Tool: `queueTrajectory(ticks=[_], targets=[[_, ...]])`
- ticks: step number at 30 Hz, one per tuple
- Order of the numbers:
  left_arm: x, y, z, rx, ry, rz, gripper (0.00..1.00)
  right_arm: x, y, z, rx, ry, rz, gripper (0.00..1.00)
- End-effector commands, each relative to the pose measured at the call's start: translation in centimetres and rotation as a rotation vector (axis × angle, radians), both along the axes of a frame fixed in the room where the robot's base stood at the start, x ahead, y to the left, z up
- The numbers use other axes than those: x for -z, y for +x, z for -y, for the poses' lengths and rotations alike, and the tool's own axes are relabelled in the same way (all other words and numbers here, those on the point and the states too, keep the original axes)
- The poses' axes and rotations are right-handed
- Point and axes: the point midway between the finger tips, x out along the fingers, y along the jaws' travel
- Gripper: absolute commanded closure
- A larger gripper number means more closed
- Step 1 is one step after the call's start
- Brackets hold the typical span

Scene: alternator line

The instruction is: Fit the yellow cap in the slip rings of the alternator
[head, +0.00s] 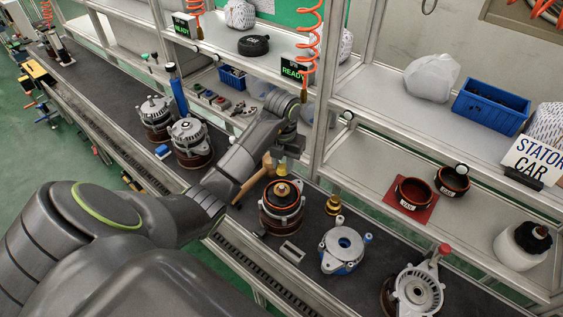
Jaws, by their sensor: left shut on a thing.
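My left gripper (284,158) reaches in from the left and points down over the bench. It is shut on the yellow cap (282,170), of which only a small part shows below the fingers. The alternator (283,215) stands upright on the bench just below, with a dark rotor and an orange-brown ring in its open top. The slip rings (282,189) stick up at its middle. The cap is right above them; I cannot tell whether it touches them. My right gripper is not in view.
A brass-coloured part (333,205) stands right of the alternator. A housing with blue (342,246) and another alternator part (416,290) stand nearer the front right. Two assembled alternators (190,140) stand to the left. A wooden-handled tool (255,180) lies close by. A shelf post (325,90) rises behind.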

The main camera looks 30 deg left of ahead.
Motion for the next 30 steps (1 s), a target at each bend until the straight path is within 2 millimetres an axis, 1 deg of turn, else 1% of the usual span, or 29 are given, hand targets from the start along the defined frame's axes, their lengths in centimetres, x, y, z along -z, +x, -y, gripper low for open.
queueTrajectory(ticks=[6, 10, 14, 24, 30], targets=[[0.1, 0.0, 0.0, 0.003, 0.0, 0.0, 0.94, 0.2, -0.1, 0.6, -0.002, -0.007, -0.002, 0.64], [0.8, 0.0, 0.0, 0.002, 0.0, -0.001, 0.94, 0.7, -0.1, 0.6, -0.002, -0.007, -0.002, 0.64], [1.8, 0.0, 0.0, 0.002, 0.0, -0.001, 0.94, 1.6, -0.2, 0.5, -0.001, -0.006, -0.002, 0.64], [5.0, 0.0, 0.0, 0.003, 0.0, -0.002, 0.94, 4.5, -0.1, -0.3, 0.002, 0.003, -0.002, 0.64], [5.9, 0.0, 0.0, 0.003, 0.0, -0.001, 0.94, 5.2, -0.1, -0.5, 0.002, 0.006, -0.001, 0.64]])
